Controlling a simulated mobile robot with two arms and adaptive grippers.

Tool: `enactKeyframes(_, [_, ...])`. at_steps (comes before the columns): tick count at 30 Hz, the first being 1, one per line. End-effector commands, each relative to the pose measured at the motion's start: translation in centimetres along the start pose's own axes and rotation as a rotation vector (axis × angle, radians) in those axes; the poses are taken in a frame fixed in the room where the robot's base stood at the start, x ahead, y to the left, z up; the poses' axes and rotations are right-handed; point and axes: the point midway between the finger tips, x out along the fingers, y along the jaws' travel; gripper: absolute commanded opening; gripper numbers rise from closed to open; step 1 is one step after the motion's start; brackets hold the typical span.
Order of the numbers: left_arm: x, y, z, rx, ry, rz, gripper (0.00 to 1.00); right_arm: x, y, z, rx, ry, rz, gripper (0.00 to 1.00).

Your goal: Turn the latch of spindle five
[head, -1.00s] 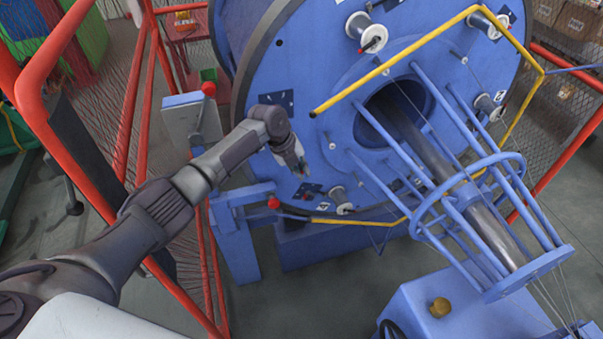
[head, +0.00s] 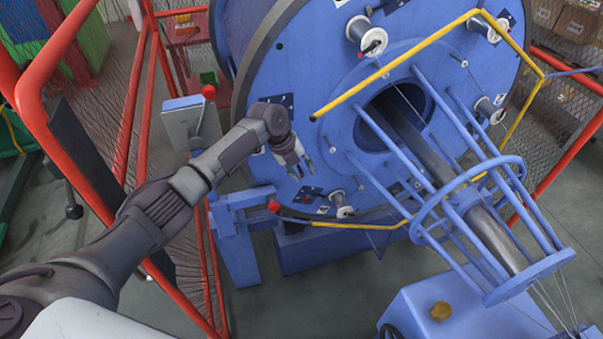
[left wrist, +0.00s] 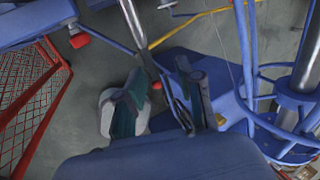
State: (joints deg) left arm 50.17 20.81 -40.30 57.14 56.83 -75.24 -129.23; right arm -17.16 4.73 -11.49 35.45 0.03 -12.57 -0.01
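The big blue disc (head: 300,110) of the strander carries several white spools on spindles. They include an upper one (head: 365,34) with a dark latch and red tip, a right one (head: 487,106) and a lower one (head: 341,204). Number labels beside them are too small to read, so I cannot tell which is spindle five. My left gripper (head: 302,171) is open and empty in front of the disc's lower left, above and left of the lower spool. In the left wrist view its fingers (left wrist: 160,108) are spread, and a small red tip (left wrist: 157,86) shows between them. My right gripper is out of view.
A yellow bent rail (head: 400,58) and blue cage bars (head: 440,180) stand before the disc's centre. A red-tipped bar (head: 274,206) lies below my gripper. A red mesh fence (head: 130,110) and a lever box (head: 190,122) are at left.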

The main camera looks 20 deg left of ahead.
Motion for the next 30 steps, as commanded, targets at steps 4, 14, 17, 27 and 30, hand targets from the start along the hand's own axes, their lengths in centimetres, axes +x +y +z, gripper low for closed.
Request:
enactKeyframes(4, [-2.9, -1.2, 0.1, 0.002, -0.005, -0.003, 0.36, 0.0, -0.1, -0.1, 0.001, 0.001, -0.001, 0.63])
enactKeyframes(14, [-7.5, -3.0, 0.0, 0.000, -0.002, 0.000, 0.36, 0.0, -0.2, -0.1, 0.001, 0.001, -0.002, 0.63])
enactKeyframes(17, [-7.9, -3.2, 0.0, 0.000, -0.001, 0.000, 0.36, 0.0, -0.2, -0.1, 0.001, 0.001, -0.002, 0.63])
enactKeyframes(27, [-7.9, -3.2, -0.1, 0.000, 0.000, 0.000, 0.36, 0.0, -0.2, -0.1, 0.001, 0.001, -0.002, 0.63])
enactKeyframes(30, [-7.9, -3.2, -0.1, -0.001, 0.000, 0.000, 0.36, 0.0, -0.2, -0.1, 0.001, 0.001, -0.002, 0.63])
